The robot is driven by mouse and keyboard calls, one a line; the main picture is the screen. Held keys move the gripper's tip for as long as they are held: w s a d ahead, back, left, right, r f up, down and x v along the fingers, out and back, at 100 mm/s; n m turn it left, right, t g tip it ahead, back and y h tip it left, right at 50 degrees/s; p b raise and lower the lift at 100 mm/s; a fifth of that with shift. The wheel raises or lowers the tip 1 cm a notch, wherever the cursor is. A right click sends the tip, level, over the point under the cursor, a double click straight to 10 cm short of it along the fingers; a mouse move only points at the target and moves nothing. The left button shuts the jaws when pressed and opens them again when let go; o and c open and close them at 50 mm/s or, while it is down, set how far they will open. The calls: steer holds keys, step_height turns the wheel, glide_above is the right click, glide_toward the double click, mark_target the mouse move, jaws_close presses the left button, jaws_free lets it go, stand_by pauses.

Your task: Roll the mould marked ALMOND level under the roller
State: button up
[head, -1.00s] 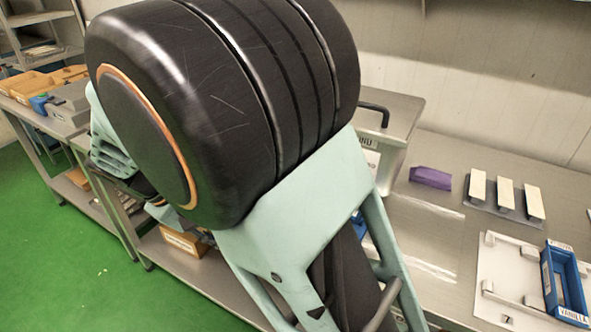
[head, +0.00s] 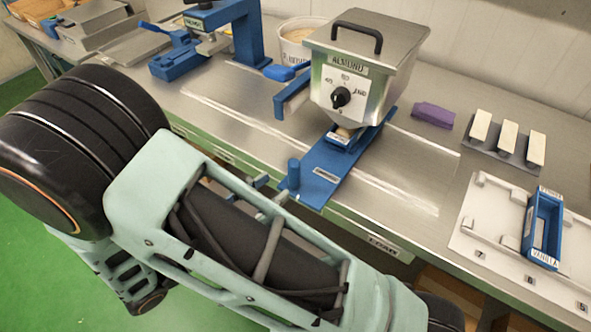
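A steel hopper (head: 372,65) labelled ALMOND, with a dial on its front, stands over a blue slide (head: 322,176). A small blue mould (head: 343,141) with pale filling sits on the slide under the hopper's outlet; its marking is too small to read. At the back left stands a blue frame (head: 243,30) with a grey part (head: 212,44) under its arm; I cannot tell for sure whether this is the roller. My gripper is not in view; only my arm's links cross the left and lower middle.
A blue VANILLA mould (head: 533,231) stands on a white numbered board (head: 480,220) at the right. Behind it are a rack of pale bars (head: 507,139) and a purple block (head: 432,115). The steel counter (head: 415,178) right of the slide is bare.

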mark_target(289, 176)
steer(key=x, duration=0.7)
steer(key=shift+w+d, duration=0.1)
steer(key=shift+d, duration=0.15)
steer(key=shift+c, duration=0.7)
jaws_close()
